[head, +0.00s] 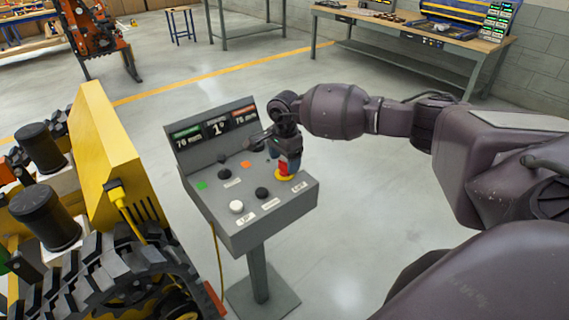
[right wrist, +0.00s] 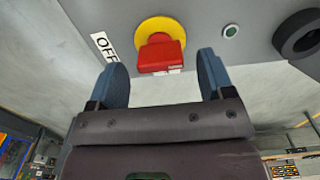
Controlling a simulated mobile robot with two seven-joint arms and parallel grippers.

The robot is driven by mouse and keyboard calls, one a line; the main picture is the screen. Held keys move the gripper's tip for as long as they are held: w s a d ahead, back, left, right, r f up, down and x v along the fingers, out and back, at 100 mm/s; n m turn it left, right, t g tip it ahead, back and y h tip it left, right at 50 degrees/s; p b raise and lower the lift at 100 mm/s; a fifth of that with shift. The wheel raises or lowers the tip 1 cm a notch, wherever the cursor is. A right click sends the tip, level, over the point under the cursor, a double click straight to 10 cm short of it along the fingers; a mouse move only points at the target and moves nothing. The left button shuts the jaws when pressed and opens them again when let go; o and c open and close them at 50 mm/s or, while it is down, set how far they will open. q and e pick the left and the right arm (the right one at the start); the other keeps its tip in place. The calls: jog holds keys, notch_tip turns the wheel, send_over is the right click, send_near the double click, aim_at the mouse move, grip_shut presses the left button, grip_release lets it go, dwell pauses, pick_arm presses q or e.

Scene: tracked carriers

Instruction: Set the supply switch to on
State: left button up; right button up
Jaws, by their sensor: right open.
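The supply switch looks to be the red handle (head: 294,163) on a yellow disc, at the right of the sloped grey control box. In the right wrist view the red handle (right wrist: 160,55) sits on its yellow disc (right wrist: 160,27), beside a white OFF label (right wrist: 103,46). A white strip with small print shows at the handle's near end. My right gripper (head: 284,158) is over the switch from above. In the right wrist view its blue fingers (right wrist: 161,62) are apart, one on each side of the handle, with gaps visible. My left gripper is out of view.
The control box (head: 228,221) also carries a black knob (head: 261,193), a white knob (head: 236,207) and display screens (head: 217,128). It stands on a post. A yellow tracked carrier (head: 105,150) is close on the left. The floor right of the post is clear.

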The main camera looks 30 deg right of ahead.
jog(key=shift+f, duration=1)
jog(key=c, duration=0.9)
